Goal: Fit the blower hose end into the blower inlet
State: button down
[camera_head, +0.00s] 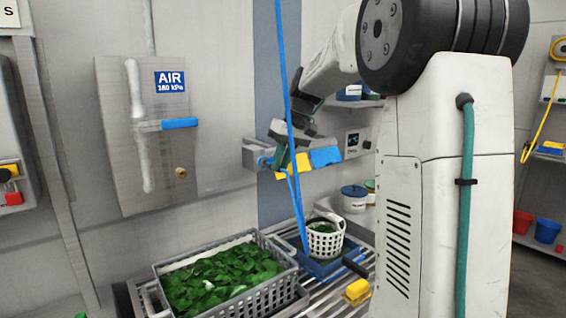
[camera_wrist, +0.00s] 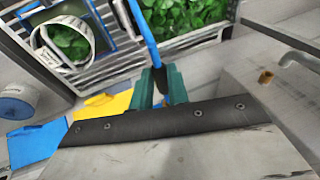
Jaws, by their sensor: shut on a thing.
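The blue hose (camera_head: 285,60) hangs from above, passes my gripper (camera_head: 279,155) and runs down to the blue tray by the white basket. In the wrist view my gripper (camera_wrist: 160,88) has its teal fingers shut on the blue hose (camera_wrist: 147,38), which runs away from between them. The fingers hide the hose's held part, and I cannot clearly make out its end. A brass fitting (camera_head: 181,173) sticks out of the grey AIR panel. It also shows in the wrist view (camera_wrist: 266,77), right of the fingers and apart from them. I cannot tell whether it is the blower inlet.
A grey crate (camera_head: 283,275) of greens and a white basket (camera_head: 326,242) stand on the slatted rack below. A blue valve handle (camera_head: 180,123) sits on the AIR panel (camera_head: 110,90). A grey wall block (camera_head: 255,153) is close beside my gripper. Yellow and blue pieces (camera_head: 326,156) are near it.

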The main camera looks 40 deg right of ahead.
jog(key=shift+w, duration=1)
jog(key=c, duration=1.3)
grip_release()
jog(key=v, duration=0.7)
jog(key=shift+s+d+r, duration=0.1)
jog(key=shift+d+r, duration=0.05)
jog(key=shift+r, duration=0.25)
jog(key=s+a+f+h, duration=0.1)
jog(key=s+a+f, duration=0.4)
jog(key=s, duration=0.5)
jog(key=s+a+f+h, duration=0.1)
jog(key=s+a+f, duration=0.5)
jog(key=s+a, duration=0.3)
jog(key=s+a+f+h, duration=0.1)
jog(key=s+a+f, duration=0.4)
jog(key=s, duration=0.7)
jog(key=shift+s+a+f+g, duration=0.15)
jog(key=shift+a+f+g, duration=0.05)
jog(key=shift+a, duration=0.35)
jog(key=shift+s+a+f+g, duration=0.2)
jog(key=shift+a, duration=0.35)
